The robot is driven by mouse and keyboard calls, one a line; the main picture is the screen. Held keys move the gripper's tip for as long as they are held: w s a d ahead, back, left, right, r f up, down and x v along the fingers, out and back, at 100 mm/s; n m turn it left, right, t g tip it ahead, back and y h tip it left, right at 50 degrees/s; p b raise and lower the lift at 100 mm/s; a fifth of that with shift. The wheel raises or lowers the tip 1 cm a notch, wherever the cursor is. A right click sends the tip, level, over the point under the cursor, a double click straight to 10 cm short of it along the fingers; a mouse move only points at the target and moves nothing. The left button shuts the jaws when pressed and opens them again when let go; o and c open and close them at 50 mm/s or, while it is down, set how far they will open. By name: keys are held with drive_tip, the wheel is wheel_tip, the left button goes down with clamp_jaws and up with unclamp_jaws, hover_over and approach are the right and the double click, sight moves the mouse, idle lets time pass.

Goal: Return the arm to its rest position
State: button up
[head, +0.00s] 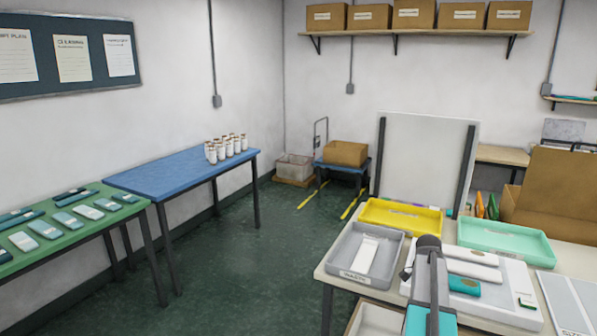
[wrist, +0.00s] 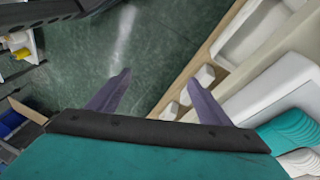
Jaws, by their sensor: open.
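My gripper (wrist: 160,92) shows in the wrist view with its two purple-grey fingers spread apart. Nothing is between them; the dark green floor and part of a pale table edge lie beyond. In the head view my arm (head: 430,275), grey and teal with a dark round joint, stands upright at the bottom, in front of the table. Its fingertips cannot be made out in that view.
The pale table (head: 485,319) holds a grey tray (head: 340,262) with a white item, a yellow tray (head: 400,217) and a mint tray (head: 500,238). A blue table (head: 165,178) and a green table (head: 85,222) stand left. Open floor (head: 255,270) lies between.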

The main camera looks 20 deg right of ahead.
drive_tip(key=w+a+f+n+g+b, duration=0.1)
drive_tip(key=a+f+n, duration=0.3)
drive_tip(key=a+f, duration=0.95)
drive_tip(key=w+a+f+n+g+b, duration=0.1)
drive_tip(key=a+f+n, duration=0.3)
drive_tip(key=a+f, duration=1)
drive_tip(key=s+a+f+n, duration=0.5)
drive_tip(key=s+a+n, duration=0.3)
drive_tip(key=a, duration=0.3)
drive_tip(key=s+a+f+n+y, duration=0.1)
drive_tip(key=s+a+f+n, duration=0.5)
drive_tip(key=a, duration=0.6)
drive_tip(key=s+n+b, duration=0.1)
drive_tip(key=s+n, duration=0.1)
drive_tip(key=s, duration=0.1)
drive_tip(key=shift+s+a+f+g, duration=0.2)
drive_tip(key=shift+s+a+g, duration=0.05)
drive_tip(key=shift+s+g, duration=0.05)
drive_tip(key=c, duration=0.9)
drive_tip(key=shift+d, duration=0.1)
drive_tip(key=shift+c, duration=0.7)
